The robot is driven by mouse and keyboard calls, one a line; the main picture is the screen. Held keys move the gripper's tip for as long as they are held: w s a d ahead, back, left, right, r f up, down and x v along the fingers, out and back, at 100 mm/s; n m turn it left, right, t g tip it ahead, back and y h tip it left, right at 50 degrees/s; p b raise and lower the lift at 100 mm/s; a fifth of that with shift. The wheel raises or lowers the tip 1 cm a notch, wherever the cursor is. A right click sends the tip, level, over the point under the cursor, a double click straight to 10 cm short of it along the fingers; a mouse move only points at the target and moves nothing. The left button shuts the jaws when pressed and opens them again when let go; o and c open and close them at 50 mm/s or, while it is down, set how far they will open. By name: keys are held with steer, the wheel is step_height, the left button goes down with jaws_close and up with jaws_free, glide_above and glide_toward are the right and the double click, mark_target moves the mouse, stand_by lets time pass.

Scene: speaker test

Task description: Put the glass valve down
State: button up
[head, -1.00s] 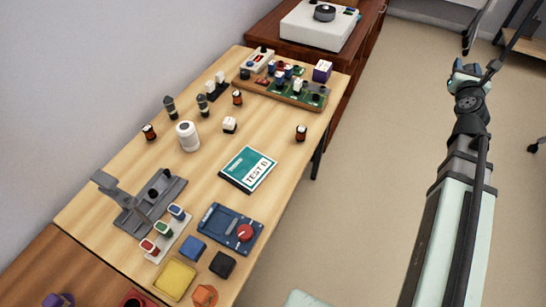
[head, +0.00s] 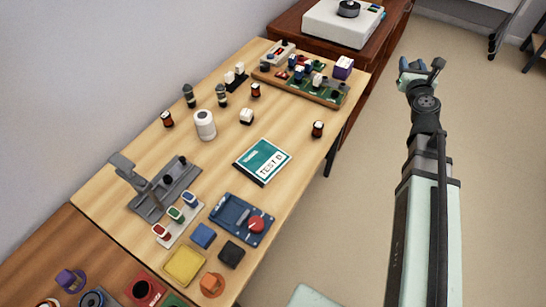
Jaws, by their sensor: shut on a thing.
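My gripper (head: 421,67) is at the upper right, raised over the floor and to the right of the work table (head: 120,190). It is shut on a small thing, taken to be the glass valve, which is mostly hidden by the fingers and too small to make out. Two upright dark pieces with greyish tops, which look like glass valves, stand on the table's left side, one (head: 189,97) beside the other (head: 221,96).
A circuit board in a wooden tray (head: 262,75) lies at the table's far end. A white canister (head: 205,125), a teal TEST D booklet (head: 263,160), a grey stand (head: 165,188) and a blue box with a red knob (head: 240,218) occupy the table. Bare wood shows between them.

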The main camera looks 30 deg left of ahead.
steer(key=s+a+f+n+g+y, duration=0.25)
steer(key=s+a, duration=0.35)
steer(key=a, duration=0.3)
steer(key=s+a+f+n+g+y, duration=0.2)
steer(key=s+a+n+g+y, duration=0.15)
steer(key=s+a, duration=0.4)
steer(key=s+a+f+n+g+y, duration=0.2)
steer(key=s+a+f+y, duration=0.15)
steer(key=a, duration=0.65)
steer(key=n+g+h, duration=0.2)
steer(key=n+g, duration=1.1)
steer(key=g, duration=0.6)
glide_above(261, 168)
steer(key=shift+y, duration=0.25)
steer(key=shift+f, duration=3.5)
steer(key=shift+f, duration=0.2)
steer(key=o, duration=1.1)
steer(key=shift+c, duration=0.2)
steer(key=shift+r, duration=0.15)
